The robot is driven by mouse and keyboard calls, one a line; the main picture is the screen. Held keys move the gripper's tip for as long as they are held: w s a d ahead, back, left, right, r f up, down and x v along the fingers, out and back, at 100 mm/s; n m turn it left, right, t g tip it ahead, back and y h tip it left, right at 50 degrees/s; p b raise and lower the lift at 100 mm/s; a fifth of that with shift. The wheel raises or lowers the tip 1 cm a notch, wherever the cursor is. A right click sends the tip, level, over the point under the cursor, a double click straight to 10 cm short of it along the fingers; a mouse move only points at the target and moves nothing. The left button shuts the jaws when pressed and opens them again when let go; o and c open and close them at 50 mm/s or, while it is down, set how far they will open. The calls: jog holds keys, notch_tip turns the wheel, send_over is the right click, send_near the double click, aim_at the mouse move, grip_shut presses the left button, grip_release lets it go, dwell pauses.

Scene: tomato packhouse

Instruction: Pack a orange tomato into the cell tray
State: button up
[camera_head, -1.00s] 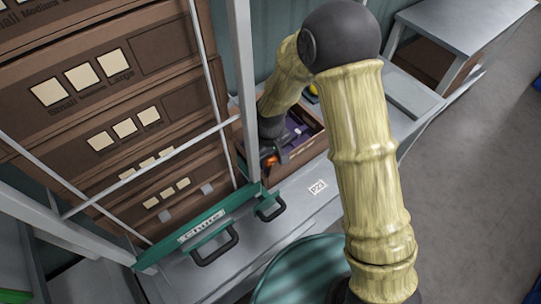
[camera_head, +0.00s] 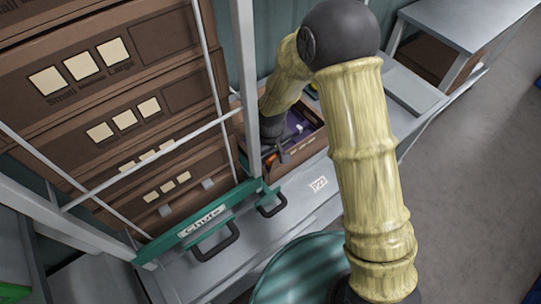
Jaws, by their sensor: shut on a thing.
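My gripper (camera_head: 274,157) is shut on a small orange tomato (camera_head: 270,159), which is mostly hidden by the fingers and the frame in front. It is at the near left corner of a brown crate (camera_head: 308,148). Inside this crate shows a purple cell tray (camera_head: 298,122), partly covered by my wrist. I cannot tell which cells are filled, or whether the tomato touches the crate.
Stacked brown crates (camera_head: 110,75) stand at the left behind grey bars. A grey side table (camera_head: 455,25) stands at the upper right.

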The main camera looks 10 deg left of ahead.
jog(key=shift+w, duration=0.1)
jog(key=o, duration=0.8)
jog(key=shift+w, duration=0.15)
jog(key=shift+d, duration=0.2)
jog(key=c, duration=0.3)
jog(key=shift+s+a, duration=0.25)
jog(key=shift+a, duration=0.05)
jog(key=shift+r, duration=0.1)
jog(key=shift+d+r+p, duration=0.1)
jog(key=shift+r+p, duration=0.65)
jog(key=shift+r, duration=0.1)
jog(key=shift+w+r+p, duration=0.1)
jog(key=shift+r+p, duration=1.5)
jog(key=shift+r, duration=0.5)
